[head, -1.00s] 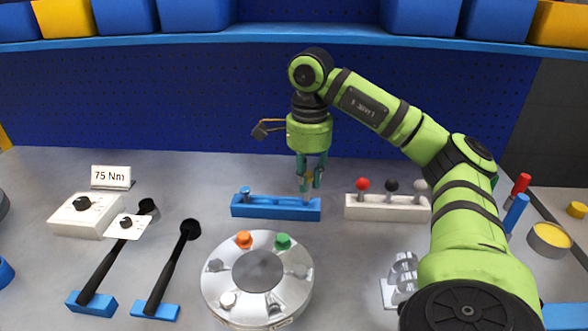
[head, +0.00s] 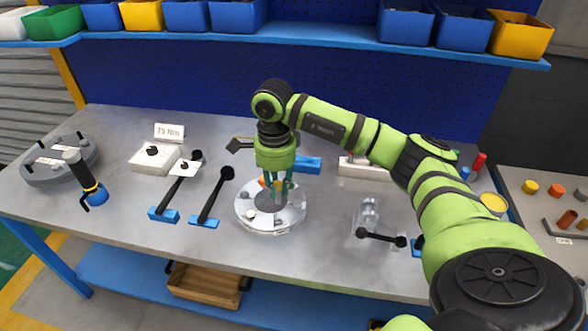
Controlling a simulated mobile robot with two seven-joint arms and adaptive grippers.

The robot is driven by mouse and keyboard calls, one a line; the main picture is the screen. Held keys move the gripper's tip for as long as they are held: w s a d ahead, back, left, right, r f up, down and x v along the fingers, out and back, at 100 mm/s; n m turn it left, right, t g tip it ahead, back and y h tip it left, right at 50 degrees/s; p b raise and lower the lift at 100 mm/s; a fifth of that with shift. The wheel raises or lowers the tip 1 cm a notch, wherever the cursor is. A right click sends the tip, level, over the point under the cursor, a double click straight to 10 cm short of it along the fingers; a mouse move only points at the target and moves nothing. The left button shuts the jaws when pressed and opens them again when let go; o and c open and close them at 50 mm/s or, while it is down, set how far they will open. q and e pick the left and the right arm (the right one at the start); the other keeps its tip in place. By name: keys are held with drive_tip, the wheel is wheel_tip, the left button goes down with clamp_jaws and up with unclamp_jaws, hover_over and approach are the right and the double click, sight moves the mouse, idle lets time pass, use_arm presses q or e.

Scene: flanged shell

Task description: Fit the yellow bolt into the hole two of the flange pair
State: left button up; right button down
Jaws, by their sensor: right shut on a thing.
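The flange pair (head: 292,217) is a round silver shell on the bench, with a dark grey centre and bolt heads around its rim. My right gripper (head: 278,193) points down over the far part of the flange pair. It is shut on the yellow bolt (head: 277,185), which is mostly hidden between the fingers. An orange bolt head (head: 262,182) shows just left of the fingers. The fingers cover part of the far rim, so I cannot see hole two or whether the bolt touches it. My left gripper is not in view.
The blue bolt rack (head: 308,165) stands behind the gripper, partly covered. A white rack (head: 362,170) is to its right. Two black wrenches (head: 216,195) lie left of the flange pair. A clear stand (head: 367,215) and a black-handled tool (head: 381,238) are at right.

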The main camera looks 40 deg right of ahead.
sight(277, 202)
drive_tip(key=shift+a, duration=0.1)
drive_tip(key=shift+w+f, duration=0.15)
drive_tip(key=shift+w, duration=0.05)
drive_tip(key=shift+w+d+f, duration=0.1)
drive_tip(key=shift+w+d, duration=0.05)
drive_tip(key=shift+d, duration=0.05)
drive_tip(key=shift+a+b, duration=0.1)
drive_tip(key=shift+b, duration=0.25)
drive_tip(key=shift+s+f, duration=0.2)
drive_tip(key=shift+f, duration=0.1)
wheel_tip(277, 202, down, 3)
drive_tip(key=b, duration=0.3)
drive_tip(key=shift+w+f, duration=0.1)
drive_tip(key=shift+f, duration=0.05)
drive_tip(key=shift+f+b, duration=0.7)
drive_tip(key=shift+f, duration=0.1)
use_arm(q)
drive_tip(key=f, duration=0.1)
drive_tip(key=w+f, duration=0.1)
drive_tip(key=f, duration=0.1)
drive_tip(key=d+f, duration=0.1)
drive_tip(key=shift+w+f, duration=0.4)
use_arm(e)
drive_tip(key=shift+f, duration=0.1)
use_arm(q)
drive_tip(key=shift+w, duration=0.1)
